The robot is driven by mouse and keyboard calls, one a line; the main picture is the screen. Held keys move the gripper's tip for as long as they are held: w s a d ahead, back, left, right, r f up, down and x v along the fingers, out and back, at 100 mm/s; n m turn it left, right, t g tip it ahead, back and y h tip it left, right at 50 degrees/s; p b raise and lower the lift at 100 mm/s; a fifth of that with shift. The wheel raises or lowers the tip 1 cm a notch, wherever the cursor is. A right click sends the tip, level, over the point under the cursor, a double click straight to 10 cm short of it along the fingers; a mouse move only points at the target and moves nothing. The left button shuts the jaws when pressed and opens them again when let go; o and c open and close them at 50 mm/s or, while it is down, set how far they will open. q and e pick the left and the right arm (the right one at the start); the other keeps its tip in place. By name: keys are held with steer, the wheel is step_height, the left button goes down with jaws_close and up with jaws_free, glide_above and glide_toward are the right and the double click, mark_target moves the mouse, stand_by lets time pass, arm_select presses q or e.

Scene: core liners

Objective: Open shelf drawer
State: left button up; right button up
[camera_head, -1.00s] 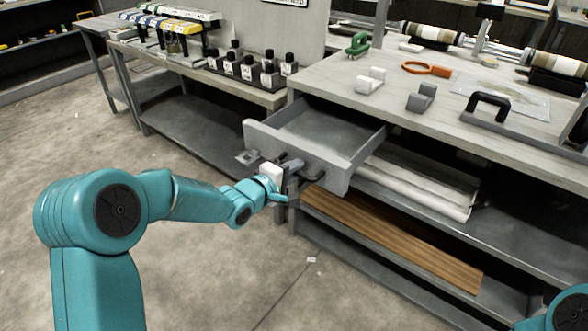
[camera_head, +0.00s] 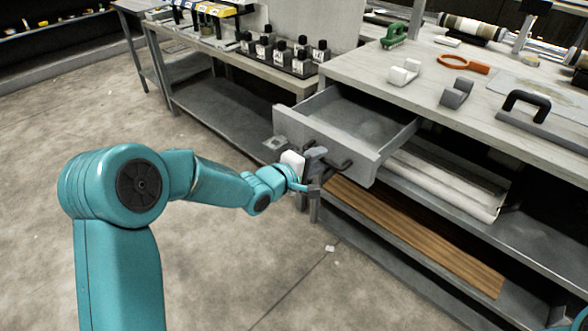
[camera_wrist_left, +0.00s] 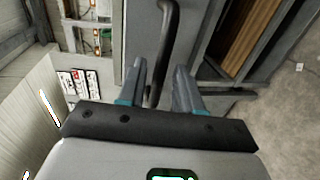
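The grey shelf drawer (camera_head: 322,141) stands pulled out from under the worktop, and its empty inside shows from above. A dark bar handle (camera_head: 340,164) is on its front. My left gripper (camera_head: 322,168) is at the handle, in front of the drawer. In the left wrist view, the dark handle (camera_wrist_left: 167,40) runs between the two grey fingers (camera_wrist_left: 160,80). The fingers are apart, with room showing beside the bar, so the gripper looks open around it. Exact contact is hard to tell. My right gripper is not in view.
The worktop (camera_head: 430,100) carries an orange ring tool (camera_head: 463,64), grey and white blocks, and a black handle. White rolls (camera_head: 440,180) and brown boards (camera_head: 420,240) lie on shelves below. A bench with black bottles (camera_head: 282,52) stands behind. The floor (camera_head: 240,270) before the drawer is clear.

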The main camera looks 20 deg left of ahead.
arm_select(q)
steer(key=p+v, duration=0.1)
steer(key=v, duration=1.3)
steer(key=shift+s+p, duration=0.25)
steer(key=shift+p, duration=0.1)
steer(key=s+d+f+g, duration=0.3)
steer(key=d+f, duration=0.3)
steer(key=f, duration=0.5)
steer(key=s+d+f+g, duration=0.3)
steer(key=d+f+g, duration=0.15)
steer(key=f, duration=0.65)
steer(key=s+d+f+m+g+y, duration=0.1)
steer(key=s+f+m+g, duration=0.2)
steer(key=s+f+m, duration=0.35)
steer(key=s+d+f+m+g, duration=0.1)
steer(key=s+f+m+g, duration=0.3)
steer(key=s, duration=0.5)
step_height(320, 180, up, 16)
steer(key=m+p, duration=0.1)
steer(key=p, duration=1.5)
steer(key=shift+s, duration=0.25)
